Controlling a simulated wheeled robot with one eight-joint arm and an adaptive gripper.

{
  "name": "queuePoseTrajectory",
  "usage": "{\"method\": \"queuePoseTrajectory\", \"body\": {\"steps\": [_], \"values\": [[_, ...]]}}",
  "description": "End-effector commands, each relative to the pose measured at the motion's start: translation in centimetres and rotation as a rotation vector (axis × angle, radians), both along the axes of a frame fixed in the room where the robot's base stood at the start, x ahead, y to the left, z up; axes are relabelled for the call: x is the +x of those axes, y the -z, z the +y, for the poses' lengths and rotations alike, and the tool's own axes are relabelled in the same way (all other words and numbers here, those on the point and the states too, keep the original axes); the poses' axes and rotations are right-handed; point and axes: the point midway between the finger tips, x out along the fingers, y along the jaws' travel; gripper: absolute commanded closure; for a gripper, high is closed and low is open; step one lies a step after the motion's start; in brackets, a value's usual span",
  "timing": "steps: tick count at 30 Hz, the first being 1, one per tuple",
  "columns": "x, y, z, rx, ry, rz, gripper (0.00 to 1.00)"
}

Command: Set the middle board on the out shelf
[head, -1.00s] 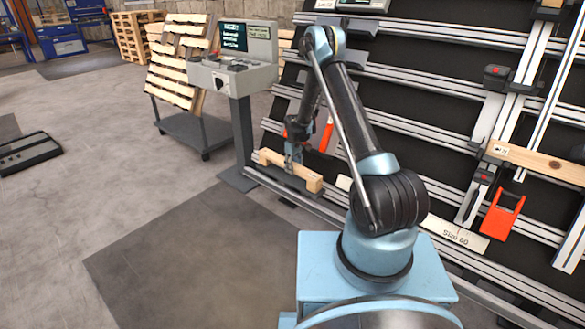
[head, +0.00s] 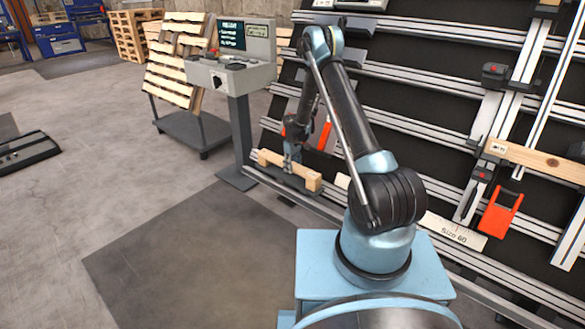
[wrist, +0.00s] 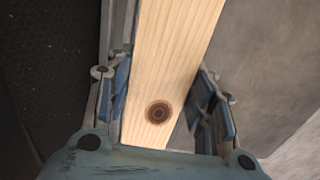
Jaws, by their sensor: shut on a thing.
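A short pale wooden board (head: 305,178) lies roughly level at the low left end of the rack, by a dark narrow shelf (head: 297,187). My gripper (head: 291,160) reaches down over the board's middle and is shut on it. In the wrist view, the board (wrist: 172,70) runs between the two fingers of my gripper (wrist: 165,110), with a dark knot near its close end. The board appears close above or on the shelf; I cannot tell whether they touch.
A control console (head: 236,75) stands just left of the rack (head: 420,90). A dark cart (head: 195,132) with leaning pallets is behind it. Another board (head: 540,160) and a red-orange holder (head: 499,213) are on the rack at right. The floor at front left is clear.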

Motion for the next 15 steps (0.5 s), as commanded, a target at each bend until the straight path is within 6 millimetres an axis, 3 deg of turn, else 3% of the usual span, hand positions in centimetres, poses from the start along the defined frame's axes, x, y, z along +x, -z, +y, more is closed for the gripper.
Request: {"method": "queuePoseTrajectory", "body": {"steps": [14,15], "values": [[-0.04,0.43,-0.03,0.000,0.000,0.001,1.00],[-0.05,0.44,-0.03,0.000,0.000,0.001,0.44]]}}
